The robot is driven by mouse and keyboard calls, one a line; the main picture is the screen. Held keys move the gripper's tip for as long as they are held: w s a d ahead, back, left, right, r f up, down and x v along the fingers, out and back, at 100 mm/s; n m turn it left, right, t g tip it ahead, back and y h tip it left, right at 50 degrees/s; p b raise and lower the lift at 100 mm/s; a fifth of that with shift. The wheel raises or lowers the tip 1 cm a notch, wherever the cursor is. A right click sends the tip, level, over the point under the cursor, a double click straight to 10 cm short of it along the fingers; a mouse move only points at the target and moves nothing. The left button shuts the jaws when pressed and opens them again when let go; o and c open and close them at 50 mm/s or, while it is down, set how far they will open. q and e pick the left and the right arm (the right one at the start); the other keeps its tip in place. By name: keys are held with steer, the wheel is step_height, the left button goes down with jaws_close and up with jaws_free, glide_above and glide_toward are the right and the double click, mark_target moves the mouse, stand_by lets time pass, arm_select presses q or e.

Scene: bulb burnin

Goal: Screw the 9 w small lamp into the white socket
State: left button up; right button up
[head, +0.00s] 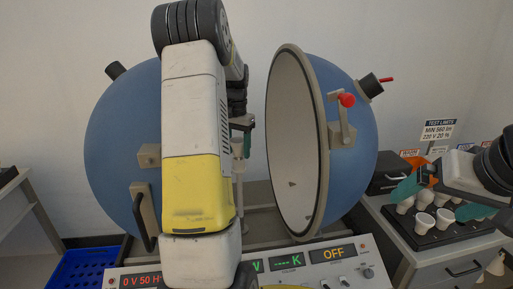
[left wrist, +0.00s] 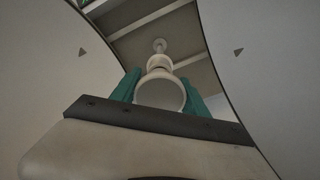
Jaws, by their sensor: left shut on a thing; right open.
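My left gripper (head: 246,143) is between the two halves of the blue sphere, largely hidden behind my left arm. In the left wrist view its teal fingers (left wrist: 162,92) are shut on the small lamp (left wrist: 160,94), whose round pale face points at the camera. A white socket (left wrist: 159,62) shows just beyond the lamp, in line with it; I cannot tell whether the lamp's base sits in it. A pale post (head: 238,178) shows under the gripper in the head view. My right gripper (head: 440,200) is open at the right, over the lamp tray.
The sphere's open right half (head: 345,150) and left half (head: 115,150) flank my left arm closely. A black tray (head: 440,238) with several white lamps stands on the right cabinet. A control panel (head: 345,275) is in front; a blue crate (head: 80,270) is at lower left.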

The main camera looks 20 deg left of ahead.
arm_select(q)
steer(key=m, duration=1.4)
steer(key=shift+m, duration=0.4)
steer(key=m, duration=0.6)
steer(key=shift+w, duration=0.1)
steer(key=o, duration=1.3)
steer(key=shift+c, duration=0.2)
